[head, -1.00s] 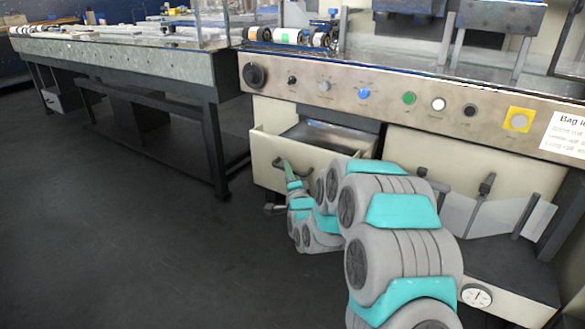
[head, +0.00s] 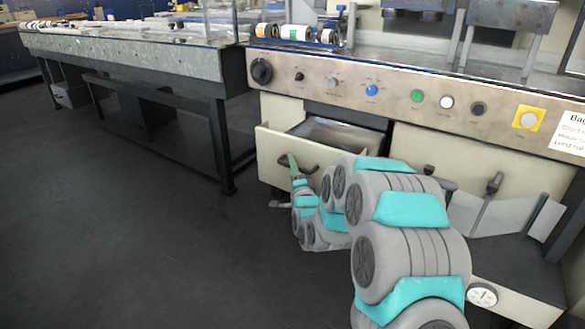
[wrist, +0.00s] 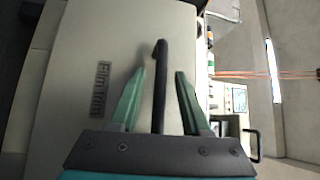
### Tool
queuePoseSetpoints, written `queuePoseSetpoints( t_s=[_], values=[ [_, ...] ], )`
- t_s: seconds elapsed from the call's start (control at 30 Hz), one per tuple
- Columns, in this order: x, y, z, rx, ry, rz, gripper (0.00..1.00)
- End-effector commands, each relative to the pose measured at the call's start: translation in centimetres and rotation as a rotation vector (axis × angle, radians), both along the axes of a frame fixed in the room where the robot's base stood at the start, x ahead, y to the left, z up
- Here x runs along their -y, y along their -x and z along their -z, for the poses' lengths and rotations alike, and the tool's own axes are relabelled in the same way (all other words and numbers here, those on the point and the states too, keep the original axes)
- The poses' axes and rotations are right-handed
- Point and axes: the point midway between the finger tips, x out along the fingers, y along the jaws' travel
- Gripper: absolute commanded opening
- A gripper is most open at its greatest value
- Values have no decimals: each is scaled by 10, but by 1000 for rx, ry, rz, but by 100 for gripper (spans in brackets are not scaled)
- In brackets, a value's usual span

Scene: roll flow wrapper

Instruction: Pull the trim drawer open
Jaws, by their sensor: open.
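The trim drawer (head: 279,156) is a cream drawer under the control panel. It stands pulled out, with its grey inside showing in the head view. In the wrist view its pale front (wrist: 85,45) bears a label (wrist: 102,88) that seems to read "Film trim". Its dark bar handle (wrist: 160,85) lies between my two green fingers. My gripper (wrist: 160,74) is open, with a gap on each side of the handle. In the head view my gripper (head: 291,163) is at the drawer front, and my arm partly hides the handle and the lower front.
The control panel (head: 335,82) with knobs and coloured buttons runs above the drawer. A long dark-legged table (head: 130,70) stands at the left. The dark floor (head: 130,240) in front is clear. Grey angled plates (head: 500,215) are at the right.

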Motion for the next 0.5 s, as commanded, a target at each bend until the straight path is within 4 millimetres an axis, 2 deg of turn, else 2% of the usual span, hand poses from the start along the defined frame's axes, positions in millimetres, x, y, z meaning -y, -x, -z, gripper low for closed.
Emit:
queuePoseSetpoints(
  t_s=[0.27, 0.5],
  values=[
    [2, 10, 3, -4, 1, 0, 47],
    [7, 38, 7, -4, -1, 1, 47]
  ],
)
